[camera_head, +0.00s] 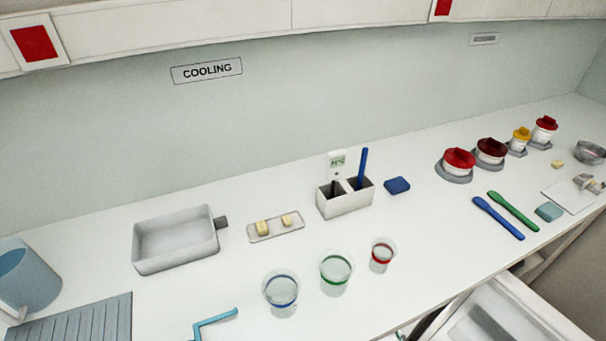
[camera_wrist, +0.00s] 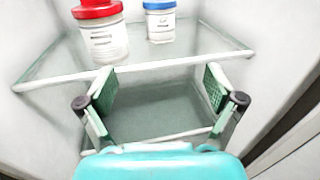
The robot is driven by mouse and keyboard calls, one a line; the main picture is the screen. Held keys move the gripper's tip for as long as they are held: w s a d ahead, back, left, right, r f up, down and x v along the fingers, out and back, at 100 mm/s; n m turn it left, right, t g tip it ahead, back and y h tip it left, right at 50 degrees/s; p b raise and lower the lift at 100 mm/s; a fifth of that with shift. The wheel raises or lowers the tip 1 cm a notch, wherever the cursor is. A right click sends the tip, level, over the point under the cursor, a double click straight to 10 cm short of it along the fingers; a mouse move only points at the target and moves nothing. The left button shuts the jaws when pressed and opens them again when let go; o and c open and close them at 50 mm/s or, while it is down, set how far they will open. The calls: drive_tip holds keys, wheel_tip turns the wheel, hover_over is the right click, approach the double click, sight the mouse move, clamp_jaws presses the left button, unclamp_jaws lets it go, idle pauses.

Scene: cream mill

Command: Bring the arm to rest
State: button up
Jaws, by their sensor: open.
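My gripper (camera_wrist: 160,84) shows in the wrist view, with its two green-padded fingers spread wide apart. It is open and nothing is between the fingers. It faces a glass shelf (camera_wrist: 62,66) inside a white-walled space. A white jar with a red lid (camera_wrist: 98,10) and a white jar with a blue lid (camera_wrist: 160,5) stand on that shelf, beyond the fingertips and apart from them. My arm and gripper do not show in the head view.
A lower shelf (camera_wrist: 158,112) lies behind the fingers, and white walls stand close on both sides. In the head view, the white counter (camera_head: 400,260) holds a grey tray (camera_head: 175,240), several cups, lidded jars and a two-part holder (camera_head: 345,203). An open white compartment (camera_head: 500,310) is at lower right.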

drive_tip(key=s+a+r+m+h, duration=0.1)
drive_tip(key=s+a+r+m, duration=0.1)
drive_tip(key=s+m, duration=0.45)
drive_tip(key=s+a+r+m+h, duration=0.1)
drive_tip(key=s+a+r+m, duration=0.15)
drive_tip(key=s+m, duration=0.4)
drive_tip(key=s+r+m+g+h, duration=0.1)
drive_tip(key=s+r+m, duration=1.6)
drive_tip(key=s, duration=0.1)
drive_tip(key=shift+s+a+g+h, duration=0.3)
drive_tip(key=shift+s+a, duration=0.05)
drive_tip(key=shift+a, duration=0.1)
drive_tip(key=shift+o, duration=0.3)
drive_tip(key=s+r+m+g, duration=0.1)
drive_tip(key=s+r+m, duration=0.3)
drive_tip(key=r+m, duration=0.3)
wheel_tip(320, 180, up, 3)
drive_tip(key=shift+s+f+m, duration=0.1)
drive_tip(key=shift+s+m, duration=0.1)
drive_tip(key=shift+m, duration=0.2)
drive_tip(key=shift+o, duration=0.5)
drive_tip(key=shift+s+r, duration=0.1)
drive_tip(key=shift+r, duration=0.25)
